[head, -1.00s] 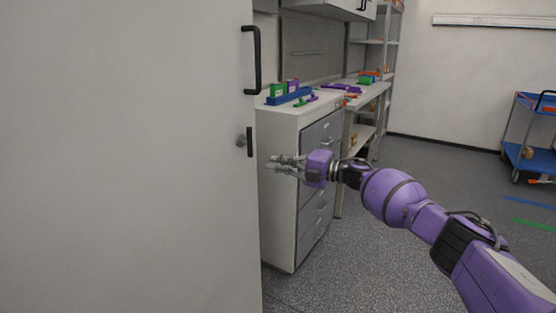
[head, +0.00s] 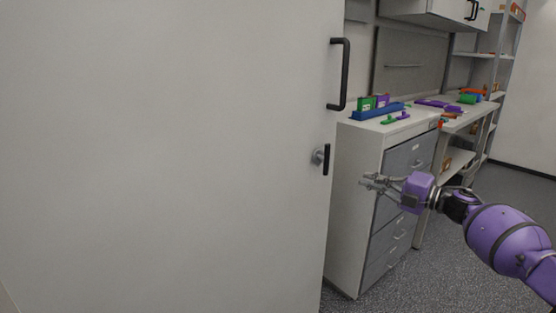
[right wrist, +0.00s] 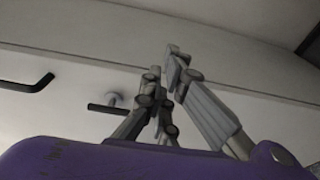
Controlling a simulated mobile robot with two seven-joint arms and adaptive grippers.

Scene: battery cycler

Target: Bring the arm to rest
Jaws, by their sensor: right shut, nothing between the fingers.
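My right gripper (head: 372,182) is purple with grey fingers. It is shut and empty, held in the air in front of the drawer cabinet, to the right of the white door. In the right wrist view its fingers (right wrist: 172,62) come together with nothing between them. My right arm reaches in from the right edge of the head view. My left gripper is in neither view.
A large white door (head: 170,150) with a black handle (head: 345,75) and a lower latch (head: 325,158) fills the left. A drawer cabinet (head: 355,215) carries a blue holder (head: 378,112) with green and purple pieces. Shelves (head: 505,70) stand behind. Grey floor (head: 460,280) lies at lower right.

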